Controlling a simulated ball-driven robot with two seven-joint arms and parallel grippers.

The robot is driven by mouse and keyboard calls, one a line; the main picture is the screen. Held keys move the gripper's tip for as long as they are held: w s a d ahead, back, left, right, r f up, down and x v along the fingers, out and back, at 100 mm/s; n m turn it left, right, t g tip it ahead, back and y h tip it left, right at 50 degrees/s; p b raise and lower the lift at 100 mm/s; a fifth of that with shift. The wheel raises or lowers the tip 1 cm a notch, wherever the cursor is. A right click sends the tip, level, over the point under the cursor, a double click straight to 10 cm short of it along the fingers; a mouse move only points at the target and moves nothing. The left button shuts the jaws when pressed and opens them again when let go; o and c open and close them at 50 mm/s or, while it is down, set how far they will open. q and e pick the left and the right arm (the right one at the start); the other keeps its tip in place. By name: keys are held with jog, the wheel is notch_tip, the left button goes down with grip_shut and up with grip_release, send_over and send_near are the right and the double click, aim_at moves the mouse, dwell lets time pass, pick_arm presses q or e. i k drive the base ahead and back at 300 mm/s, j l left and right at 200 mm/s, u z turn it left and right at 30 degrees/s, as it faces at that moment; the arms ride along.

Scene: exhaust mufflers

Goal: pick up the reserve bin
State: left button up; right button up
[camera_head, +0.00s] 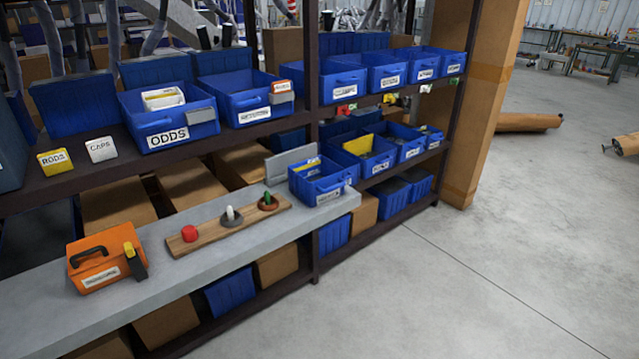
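Several blue bins with white labels stand on the dark shelf rack. One blue bin (318,182) sits at the right end of the grey bench, with papers inside and a white label on its front. Its label is too small to read surely, and no label in view clearly reads "reserve". On the upper shelf, one bin (165,115) is labelled "ODDS", and another blue bin (245,98) stands to its right. Neither of my grippers shows in the head view.
The grey bench (225,250) carries an orange case (103,258) and a wooden board (185,247) with a red piece and two small posts. Several bins fill the shelves behind. Cardboard boxes (278,265) sit below.

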aim_at(434, 137)
jog(key=i+l+z, duration=1.2)
jog(key=i+z, duration=0.45)
jog(key=i, duration=0.9)
jog(key=i+u, duration=0.1)
jog(key=i, duration=0.85)
jog(key=i+u, duration=0.3)
jog(key=i, duration=0.25)
jog(key=i+l+u, duration=0.25)
jog(key=i, duration=0.25)
jog(key=i+l+u, duration=0.1)
jog(key=i+u, duration=0.2)
jog(key=i, duration=0.25)
